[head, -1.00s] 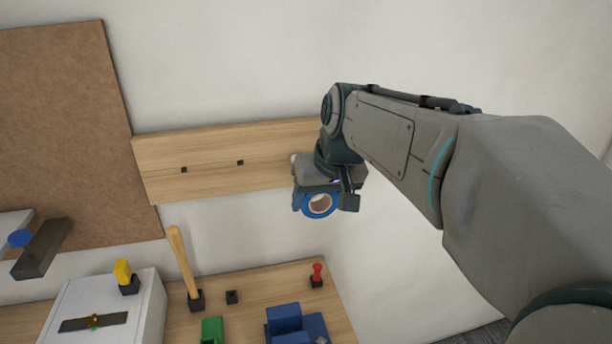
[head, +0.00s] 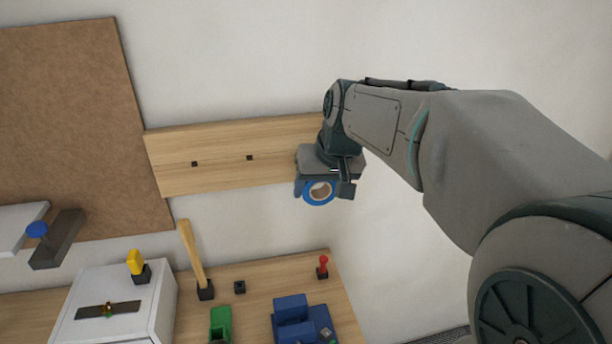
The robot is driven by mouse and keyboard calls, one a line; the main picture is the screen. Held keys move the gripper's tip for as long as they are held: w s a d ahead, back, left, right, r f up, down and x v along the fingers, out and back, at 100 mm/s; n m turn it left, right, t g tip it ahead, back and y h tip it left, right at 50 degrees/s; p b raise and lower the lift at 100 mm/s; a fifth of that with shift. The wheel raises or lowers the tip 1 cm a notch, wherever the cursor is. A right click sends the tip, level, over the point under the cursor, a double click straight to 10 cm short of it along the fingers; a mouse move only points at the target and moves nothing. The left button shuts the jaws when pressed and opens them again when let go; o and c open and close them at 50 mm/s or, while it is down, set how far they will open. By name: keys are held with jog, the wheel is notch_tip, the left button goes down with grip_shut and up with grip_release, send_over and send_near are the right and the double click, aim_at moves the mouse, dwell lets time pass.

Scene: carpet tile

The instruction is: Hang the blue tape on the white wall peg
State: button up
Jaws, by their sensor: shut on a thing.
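The blue tape (head: 308,196) is a ring with a tan core. My gripper (head: 324,186) is shut on it and holds it at the lower edge of the wooden wall board (head: 215,178), towards the board's right end. I cannot tell the gap between tape and wall. The white wall peg is not visible now; my gripper and wrist cover that part of the board.
Two small black fittings (head: 249,158) are on the board left of my gripper. Below stands a bench (head: 262,272) with a wooden-handled tool (head: 191,252), a red-topped piece (head: 323,266), a blue object (head: 293,315) and a white cabinet (head: 160,300). Bare wall lies right of the board.

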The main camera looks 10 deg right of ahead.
jog(key=shift+w+p, duration=1.35)
jog(key=shift+w, duration=4.05)
jog(key=shift+w, duration=0.1)
jog(key=shift+f+b, duration=0.5)
jog(key=shift+f, duration=0.1)
jog(key=o, duration=1.2)
jog(key=shift+c, duration=0.2)
jog(key=b+v, duration=0.2)
jog(key=v, duration=1.2)
jog(key=s+a+f+g+h, duration=0.1)
jog(key=s+f, duration=1.9)
jog(key=s, duration=0.2)
jog(key=shift+s+a, duration=0.2)
jog(key=shift+s, duration=0.2)
